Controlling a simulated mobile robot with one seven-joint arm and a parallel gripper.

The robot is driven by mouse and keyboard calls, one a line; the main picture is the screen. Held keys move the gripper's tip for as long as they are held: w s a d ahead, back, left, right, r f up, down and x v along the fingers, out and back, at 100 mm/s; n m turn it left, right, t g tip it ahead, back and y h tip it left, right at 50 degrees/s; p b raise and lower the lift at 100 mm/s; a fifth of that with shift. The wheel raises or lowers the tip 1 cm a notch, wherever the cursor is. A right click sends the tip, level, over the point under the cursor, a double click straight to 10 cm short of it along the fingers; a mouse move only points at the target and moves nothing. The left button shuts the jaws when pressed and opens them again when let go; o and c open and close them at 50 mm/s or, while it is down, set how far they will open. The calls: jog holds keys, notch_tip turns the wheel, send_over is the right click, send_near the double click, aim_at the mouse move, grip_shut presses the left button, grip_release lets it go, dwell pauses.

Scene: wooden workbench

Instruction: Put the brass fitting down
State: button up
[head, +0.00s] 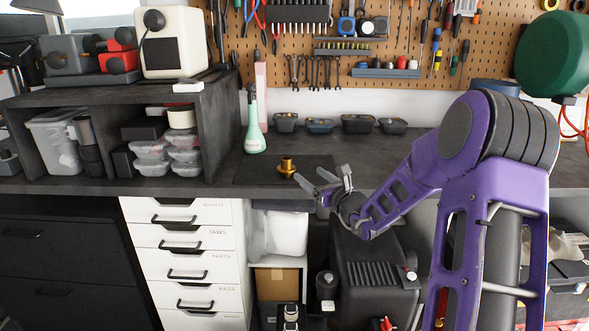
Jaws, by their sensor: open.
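The brass fitting (287,166) is small and gold-coloured. It stands upright on the dark mat (252,172) near the front edge of the bench. My gripper (318,178) is open, just to the right of the fitting and in front of it, with its fingers pointing left. From this view the fitting does not appear to be between the fingers. One fingertip looks close to the fitting's base, and I cannot tell whether they touch.
A green-white spray bottle (254,125) stands behind the mat. Several dark bins (321,126) line the back of the bench. A shelf unit (222,125) with plastic containers stands at the left. The bench between mat and bins is clear.

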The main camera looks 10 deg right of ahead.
aim_at(283, 159)
jog(key=x, duration=1.1)
jog(key=shift+a, duration=0.1)
jog(key=x, duration=0.2)
jog(key=b+x, duration=0.1)
jog(key=x, duration=0.1)
jog(key=shift+a+f, duration=0.2)
jog(key=shift+a, duration=0.25)
jog(key=shift+w+a, duration=0.15)
jog(key=shift+w, duration=0.35)
jog(key=shift+c, duration=0.2)
jog(key=shift+r, duration=0.1)
grip_shut()
